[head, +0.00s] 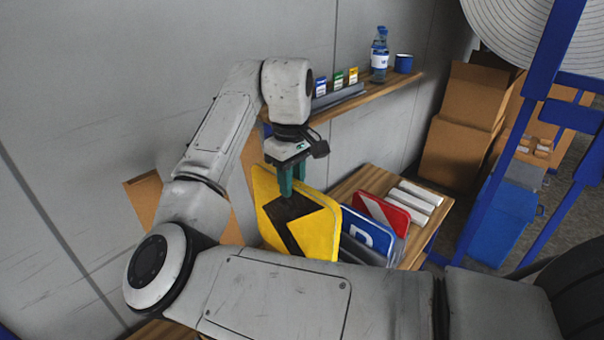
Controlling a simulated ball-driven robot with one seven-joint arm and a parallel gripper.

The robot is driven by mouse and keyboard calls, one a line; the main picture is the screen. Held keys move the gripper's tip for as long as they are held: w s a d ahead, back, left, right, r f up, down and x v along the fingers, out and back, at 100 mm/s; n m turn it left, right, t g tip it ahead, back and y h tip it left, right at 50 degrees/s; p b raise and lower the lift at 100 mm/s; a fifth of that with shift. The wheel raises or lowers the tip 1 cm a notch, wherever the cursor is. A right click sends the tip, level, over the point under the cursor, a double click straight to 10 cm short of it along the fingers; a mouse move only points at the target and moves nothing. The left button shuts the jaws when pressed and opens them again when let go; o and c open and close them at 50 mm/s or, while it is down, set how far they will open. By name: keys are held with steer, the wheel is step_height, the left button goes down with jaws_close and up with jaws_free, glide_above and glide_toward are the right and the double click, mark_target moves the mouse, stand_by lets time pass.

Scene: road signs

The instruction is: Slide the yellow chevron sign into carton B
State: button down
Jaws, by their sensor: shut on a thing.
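My gripper (286,182) is shut on the top edge of the yellow chevron sign (322,232), near its upper left part. The sign is a yellow square plate with a black chevron, held upright and tilted. My own arm hides its lower edge, so I cannot tell whether it touches anything below. Brown cardboard (143,192) shows to the left, partly behind my arm. I see no letter on it and cannot tell whether it is carton B.
A blue sign with a white P (366,236) and a red and white sign (381,213) stand right of the yellow sign. White rolls (415,198) lie on the wooden table (356,180). A wall shelf (345,104) holds a bottle (379,55) and blue mug (403,63). Cardboard boxes (460,125) stand behind right.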

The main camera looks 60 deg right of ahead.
steer(key=w+a, duration=0.2)
steer(key=a, duration=0.6)
step_height(320, 180, down, 31)
steer(key=b, duration=1)
steer(key=shift+b, duration=0.4)
stand_by(0.6)
steer(key=shift+w+f, duration=0.1)
steer(key=shift+f, duration=0.6)
stand_by(0.8)
steer(key=c, duration=0.8)
jaws_free()
step_height(320, 180, up, 11)
steer(key=shift+f+b, duration=0.1)
steer(key=shift+b, duration=0.35)
